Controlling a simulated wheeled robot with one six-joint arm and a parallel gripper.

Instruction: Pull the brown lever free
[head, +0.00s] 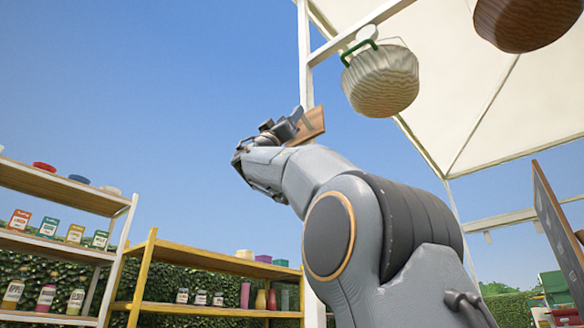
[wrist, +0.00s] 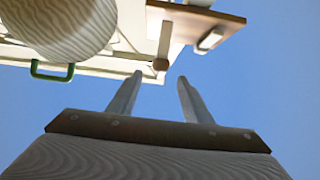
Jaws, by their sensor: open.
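In the wrist view, a small round brown piece (wrist: 161,65) shows at the near end of a pale post, just past my fingertips. I cannot tell for sure whether it is the brown lever. My gripper (wrist: 160,76) is open, its two grey fingers apart with nothing between them. The brown piece appears between and slightly beyond the tips, and the gap in depth is unclear. In the head view my gripper (head: 298,116) is raised high near the white stall post, small and partly hidden by my wrist. No lever is clearly visible there.
A brown basket (head: 525,22) hangs further right. A brown board (wrist: 205,14) is at the wrist view's top. Stocked shelves (head: 60,190) stand left.

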